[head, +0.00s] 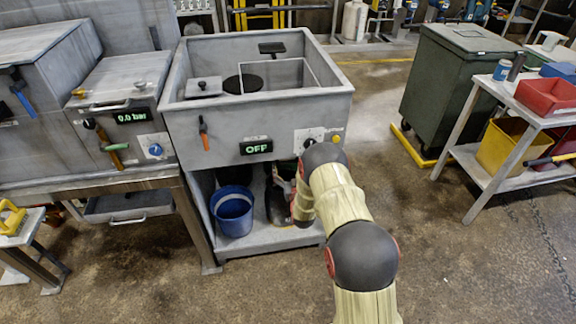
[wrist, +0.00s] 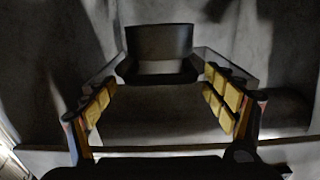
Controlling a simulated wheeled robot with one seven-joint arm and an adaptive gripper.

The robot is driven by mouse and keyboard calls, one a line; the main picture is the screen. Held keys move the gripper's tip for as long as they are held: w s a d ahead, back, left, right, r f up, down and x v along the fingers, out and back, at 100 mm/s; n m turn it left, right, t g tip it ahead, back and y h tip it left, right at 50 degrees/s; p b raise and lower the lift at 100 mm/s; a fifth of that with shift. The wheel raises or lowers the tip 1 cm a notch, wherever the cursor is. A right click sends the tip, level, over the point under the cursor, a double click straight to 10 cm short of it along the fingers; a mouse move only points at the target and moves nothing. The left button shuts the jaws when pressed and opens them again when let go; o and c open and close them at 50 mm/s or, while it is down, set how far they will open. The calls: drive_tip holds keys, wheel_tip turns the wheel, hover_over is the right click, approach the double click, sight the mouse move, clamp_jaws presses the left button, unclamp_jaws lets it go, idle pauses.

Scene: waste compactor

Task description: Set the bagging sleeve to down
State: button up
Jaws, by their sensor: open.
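In the wrist view a dark round collar (wrist: 160,42) with a wider dark lip hangs ahead, between and beyond my fingertips. It looks like the bagging sleeve, but I cannot be sure, and its up or down setting cannot be read. My gripper (wrist: 160,100) is open, its yellow-padded fingers spread wide with nothing visibly held between them. In the head view my arm reaches into the space under the grey basin unit (head: 185,125). My gripper there is mostly hidden by my arm and shadow, so contact with the collar cannot be judged.
A blue bucket (head: 232,211) stands on the lower shelf (head: 265,240), left of my arm. The basin front has an OFF display (head: 256,147) and an orange-handled lever (head: 203,133). A dark green bin (head: 450,95) and a cart (head: 480,145) stand right. Floor between is clear.

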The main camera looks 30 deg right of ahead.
drive_tip(key=shift+x, duration=1.15)
drive_tip(key=shift+c, duration=1.2)
drive_tip(key=c, duration=1.1)
drive_tip(key=shift+c, duration=0.3)
